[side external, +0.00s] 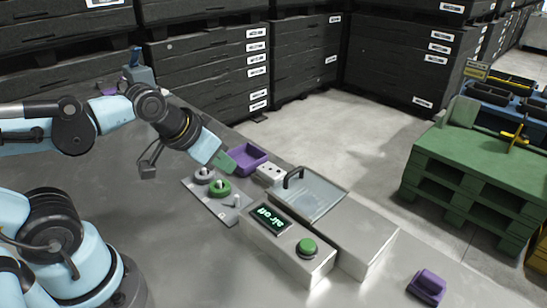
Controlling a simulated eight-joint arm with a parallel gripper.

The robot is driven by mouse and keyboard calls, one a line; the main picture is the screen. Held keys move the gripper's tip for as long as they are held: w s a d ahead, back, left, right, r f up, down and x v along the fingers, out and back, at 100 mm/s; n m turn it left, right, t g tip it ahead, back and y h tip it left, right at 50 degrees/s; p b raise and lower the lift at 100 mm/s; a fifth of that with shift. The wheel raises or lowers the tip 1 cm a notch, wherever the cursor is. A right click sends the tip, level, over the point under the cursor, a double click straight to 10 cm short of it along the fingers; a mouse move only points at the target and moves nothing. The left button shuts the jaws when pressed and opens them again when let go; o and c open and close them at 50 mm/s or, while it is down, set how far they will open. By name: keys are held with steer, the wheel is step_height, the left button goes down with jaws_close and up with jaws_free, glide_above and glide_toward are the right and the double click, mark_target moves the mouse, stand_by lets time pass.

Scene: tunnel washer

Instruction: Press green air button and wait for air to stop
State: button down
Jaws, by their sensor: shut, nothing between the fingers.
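The green air button (308,246) is a round green cap on a dark collar, on top of a grey control box. Beside it on the same box, a dark display (268,218) shows glowing text that looks like "air off". My gripper (227,164) is shut and empty. It is up and to the left of the button, well apart from it, near the purple tray and the plate with round parts. The fingertips are small in this view.
A clear-lidded box (312,197) with a dark handle stands right behind the control box. A grey plate (210,207) holds green and grey round parts. A purple tray (247,158), a small white block (270,174) and a purple object (427,286) are on the table.

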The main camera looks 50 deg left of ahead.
steer(key=w+d+r+m+h, duration=0.2)
steer(key=w+d+m, duration=0.1)
steer(key=d+m, duration=0.55)
step_height(320, 180, up, 2)
steer(key=m+t+h, duration=0.1)
steer(key=m+h, duration=0.1)
steer(key=m, duration=0.4)
glide_above(303, 246)
steer(key=shift+n, duration=0.25)
steer(key=shift+f, duration=0.1)
steer(key=shift+f, duration=4.3)
steer(key=shift+f, duration=0.15)
steer(key=shift+f, duration=0.3)
